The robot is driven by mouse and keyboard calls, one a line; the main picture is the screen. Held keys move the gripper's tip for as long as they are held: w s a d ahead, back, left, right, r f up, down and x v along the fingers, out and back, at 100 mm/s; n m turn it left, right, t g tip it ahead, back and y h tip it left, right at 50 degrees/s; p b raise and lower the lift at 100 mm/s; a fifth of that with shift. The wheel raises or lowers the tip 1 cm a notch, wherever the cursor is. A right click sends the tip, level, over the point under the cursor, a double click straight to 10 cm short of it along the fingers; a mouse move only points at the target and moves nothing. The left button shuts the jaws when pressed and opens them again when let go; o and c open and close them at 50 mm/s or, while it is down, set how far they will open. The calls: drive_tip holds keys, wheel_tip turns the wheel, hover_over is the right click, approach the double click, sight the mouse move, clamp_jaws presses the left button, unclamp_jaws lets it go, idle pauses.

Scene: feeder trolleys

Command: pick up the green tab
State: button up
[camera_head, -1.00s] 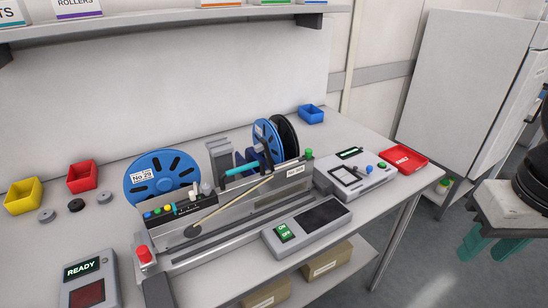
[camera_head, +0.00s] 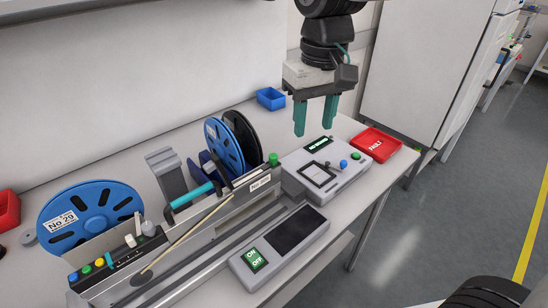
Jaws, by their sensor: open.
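No part is clearly marked as the green tab. A small green knob (camera_head: 273,159) stands upright at the far right end of the feeder (camera_head: 215,220). Another green round piece (camera_head: 355,155) sits on the grey control box (camera_head: 325,175). A small green button (camera_head: 99,263) is in the row at the feeder's left end. My gripper (camera_head: 315,127) is open and empty, with its teal fingers pointing down. In the picture it appears above the back of the control box, apart from all these green pieces.
A blue reel (camera_head: 90,218) and a second blue reel (camera_head: 224,146) stand upright by the feeder. An ON/OFF box (camera_head: 280,245) lies in front. A red FAULT tray (camera_head: 375,143) is at the right table edge, and a blue bin (camera_head: 270,98) at the back.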

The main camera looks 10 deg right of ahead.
drive_tip(key=n, duration=0.1)
hover_over(274, 156)
drive_tip(key=shift+d+f, duration=0.25)
drive_tip(key=shift+f, duration=0.5)
drive_tip(key=shift+a+f, duration=0.2)
drive_tip(key=shift+f, duration=0.1)
wheel_tip(274, 156, down, 7)
drive_tip(key=shift+f, duration=0.1)
clamp_jaws()
